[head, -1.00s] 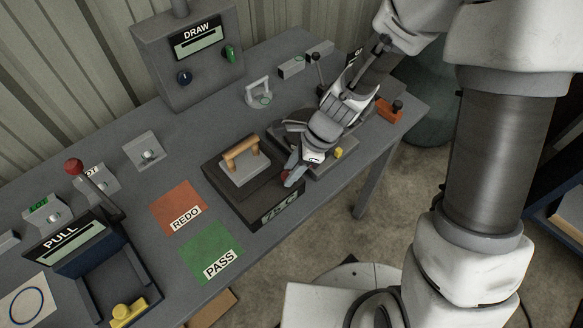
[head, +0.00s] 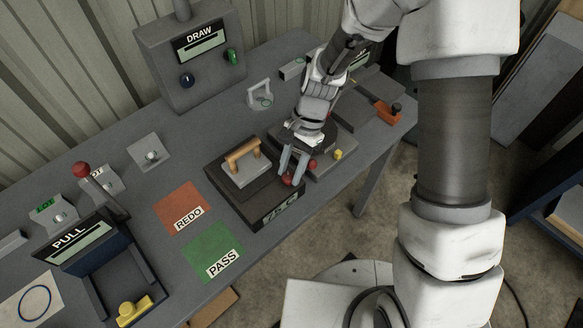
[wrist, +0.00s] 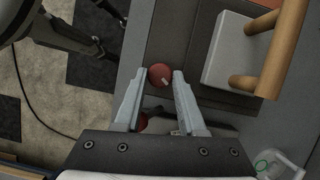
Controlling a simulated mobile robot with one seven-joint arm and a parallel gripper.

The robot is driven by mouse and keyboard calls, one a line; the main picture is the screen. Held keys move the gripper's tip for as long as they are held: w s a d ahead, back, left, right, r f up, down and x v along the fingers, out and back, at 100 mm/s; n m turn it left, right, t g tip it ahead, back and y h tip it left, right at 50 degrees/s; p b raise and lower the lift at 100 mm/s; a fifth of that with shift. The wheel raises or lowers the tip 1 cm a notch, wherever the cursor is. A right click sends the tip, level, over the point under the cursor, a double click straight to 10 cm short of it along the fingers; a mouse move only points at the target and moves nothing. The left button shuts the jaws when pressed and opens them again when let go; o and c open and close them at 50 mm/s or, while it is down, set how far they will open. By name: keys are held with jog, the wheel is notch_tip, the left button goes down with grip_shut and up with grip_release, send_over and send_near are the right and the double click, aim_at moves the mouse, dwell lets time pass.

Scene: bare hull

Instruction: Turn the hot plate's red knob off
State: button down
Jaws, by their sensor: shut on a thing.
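The hot plate (head: 247,205) is a dark box with a display on its front reading about "75 C". Its red knob (head: 287,180) sits at the box's right end, partly hidden by my fingers in the head view. In the wrist view the red knob (wrist: 160,75) is round, with a pale mark toward its lower right. My gripper (head: 291,177) points down at the knob. Its two fingertips (wrist: 159,76) stand on either side of the knob, shut on it.
A grey block with a wooden handle (head: 243,152) rests on the hot plate, close to my fingers. REDO (head: 181,205) and PASS (head: 212,251) mats lie left, bare.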

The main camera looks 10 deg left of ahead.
jog(key=n, duration=0.2)
jog(key=n+h, duration=0.1)
jog(key=shift+a+n+g, duration=0.2)
jog(key=shift+n+g, duration=0.1)
jog(key=shift+n, duration=0.1)
jog(key=shift+a+n+h+b, duration=0.1)
jog(key=shift+n+h+b, duration=0.2)
jog(key=shift+n+h, duration=1.1)
jog(key=shift+n+y, duration=0.4)
jog(key=shift+n, duration=0.2)
jog(key=c, duration=0.5)
grip_release()
